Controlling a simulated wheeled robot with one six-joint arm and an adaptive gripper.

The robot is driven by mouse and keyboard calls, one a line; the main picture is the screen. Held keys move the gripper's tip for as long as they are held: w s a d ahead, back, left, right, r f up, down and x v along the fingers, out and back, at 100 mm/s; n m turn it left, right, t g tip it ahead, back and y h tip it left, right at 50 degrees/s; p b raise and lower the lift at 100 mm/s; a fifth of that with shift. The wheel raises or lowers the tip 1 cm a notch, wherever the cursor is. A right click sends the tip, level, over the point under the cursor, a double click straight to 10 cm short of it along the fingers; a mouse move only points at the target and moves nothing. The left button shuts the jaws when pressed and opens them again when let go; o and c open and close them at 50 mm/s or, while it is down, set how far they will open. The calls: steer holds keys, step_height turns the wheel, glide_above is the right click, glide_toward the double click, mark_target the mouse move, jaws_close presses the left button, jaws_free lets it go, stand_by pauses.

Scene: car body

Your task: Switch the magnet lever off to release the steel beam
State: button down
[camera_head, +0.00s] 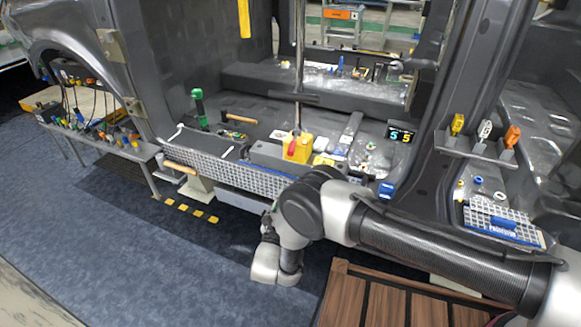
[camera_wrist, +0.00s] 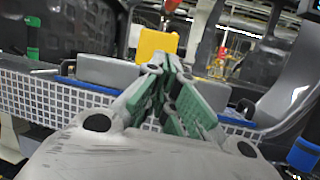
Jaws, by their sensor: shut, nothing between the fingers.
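The magnet is a yellow block (camera_head: 297,149) on the car sill, with a red lever (camera_head: 296,131) at its top. The yellow block (camera_wrist: 152,43) and part of the red lever (camera_wrist: 171,8) also show in the wrist view, beyond my fingertips. A grey steel beam (camera_head: 266,155) lies under and beside the yellow block; a grey bar (camera_wrist: 106,70) shows at the same place in the wrist view. My gripper (camera_wrist: 172,68) has its green-padded fingers together and empty, in front of the block and apparently apart from it. In the head view my arm largely hides the fingers.
A white grid panel (camera_head: 235,176) runs along the sill's front edge. A thin upright pole (camera_head: 299,60) stands behind the magnet. A green-handled tool (camera_head: 199,106) and a small display (camera_head: 400,134) flank it. A wooden slatted platform (camera_head: 385,300) lies below my arm.

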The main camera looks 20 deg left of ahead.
mark_target(293, 145)
steer(key=w+r, duration=0.7)
steer(key=w, duration=0.2)
steer(key=shift+a, duration=0.35)
steer(key=shift+r, duration=0.2)
steer(key=shift+s+r+g, duration=0.15)
steer(key=shift+r+g, duration=0.1)
steer(key=shift+g, duration=0.45)
steer(key=shift+r+g, duration=0.1)
steer(key=shift+g, duration=0.2)
